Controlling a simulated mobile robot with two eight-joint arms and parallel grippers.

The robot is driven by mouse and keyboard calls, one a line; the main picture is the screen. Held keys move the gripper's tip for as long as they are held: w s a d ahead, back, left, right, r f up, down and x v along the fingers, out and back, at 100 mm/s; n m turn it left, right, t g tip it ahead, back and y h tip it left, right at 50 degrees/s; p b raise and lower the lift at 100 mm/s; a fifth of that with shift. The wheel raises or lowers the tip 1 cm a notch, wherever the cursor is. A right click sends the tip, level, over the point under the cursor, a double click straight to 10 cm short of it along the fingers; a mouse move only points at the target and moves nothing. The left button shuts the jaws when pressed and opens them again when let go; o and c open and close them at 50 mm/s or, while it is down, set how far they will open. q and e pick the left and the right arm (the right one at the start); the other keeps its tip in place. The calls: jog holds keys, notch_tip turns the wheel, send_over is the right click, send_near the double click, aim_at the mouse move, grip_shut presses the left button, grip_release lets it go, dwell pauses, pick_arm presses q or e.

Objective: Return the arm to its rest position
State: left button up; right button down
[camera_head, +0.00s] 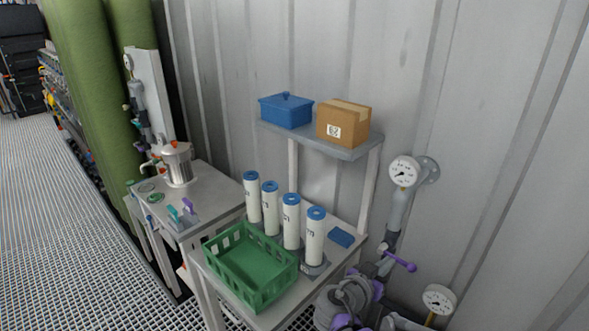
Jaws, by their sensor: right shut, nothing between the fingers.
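My right gripper (347,291) appears low in the head view, among grey and purple parts right of the near table. Its outline is hard to separate from the pipework there. It is shut and holds nothing that I can see. It is apart from the green crate (251,268) and the white vessels. My left gripper is not in view.
Several white blue-capped vessels (314,240) stand upright on the near table beside the crate. A gauge (404,172) and purple valve handle (400,261) stand right. Grated floor (85,200) is clear at left.

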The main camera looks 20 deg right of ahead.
jog(key=s+a+f+n+y, duration=0.4)
jog(key=s+a+n+y, duration=0.1)
jog(key=a, duration=0.5)
jog(key=s+a+f+n+y, duration=0.5)
jog(key=s+a+y, duration=0.3)
jog(key=a, duration=0.3)
jog(key=shift+s+a+n+g+y, duration=0.3)
jog(key=shift+s+n+g, duration=0.1)
jog(key=shift+n, duration=0.4)
jog(key=shift+d, duration=0.1)
